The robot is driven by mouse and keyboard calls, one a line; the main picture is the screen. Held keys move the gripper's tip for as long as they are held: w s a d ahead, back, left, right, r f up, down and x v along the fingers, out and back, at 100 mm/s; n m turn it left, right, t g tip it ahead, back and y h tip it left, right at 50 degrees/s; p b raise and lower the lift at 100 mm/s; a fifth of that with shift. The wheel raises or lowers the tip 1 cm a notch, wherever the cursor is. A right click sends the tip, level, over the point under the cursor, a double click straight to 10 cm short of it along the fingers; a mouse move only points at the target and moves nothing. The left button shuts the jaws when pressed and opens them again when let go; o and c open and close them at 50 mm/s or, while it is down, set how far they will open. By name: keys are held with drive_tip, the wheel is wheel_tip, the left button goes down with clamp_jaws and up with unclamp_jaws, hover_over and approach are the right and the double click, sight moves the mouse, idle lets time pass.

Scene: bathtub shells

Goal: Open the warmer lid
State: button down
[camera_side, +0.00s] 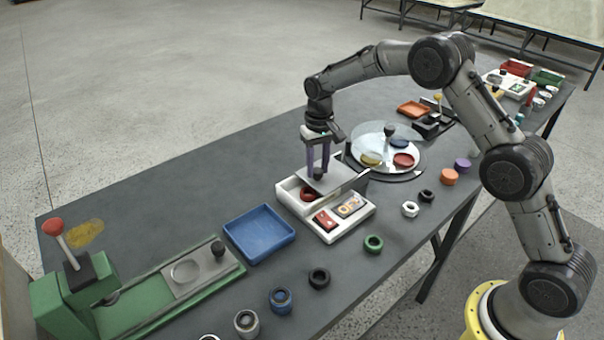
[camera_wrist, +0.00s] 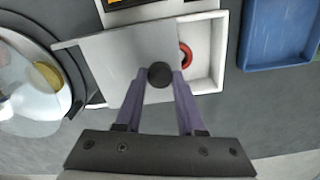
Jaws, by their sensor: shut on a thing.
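The warmer (camera_side: 337,227) is a white box on the dark table, with a grey sliding lid (camera_side: 335,180) on its rear compartment. The lid (camera_wrist: 112,58) is part way off: in the wrist view it sticks out past the box's left end. The bare right part of the white compartment (camera_wrist: 213,70) shows a red ring (camera_wrist: 186,55) inside, partly under the lid. My gripper (camera_side: 318,170) points down with its purple fingers shut on the lid's black knob (camera_wrist: 160,75). The ring also shows in the side view (camera_side: 307,195).
A round plate with a clear cover (camera_side: 373,133) stands close behind the warmer, beside the lid's jutting end. A blue tray (camera_side: 259,233) sits at the other end. Red and orange-marked pieces (camera_side: 349,205) fill the warmer's front slots. Several loose rings (camera_side: 373,243) lie in front.

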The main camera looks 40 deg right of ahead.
drive_tip(key=d, duration=0.3)
drive_tip(key=shift+d, duration=0.15)
drive_tip(key=c, duration=0.5)
unclamp_jaws()
wheel_tip(320, 180, up, 14)
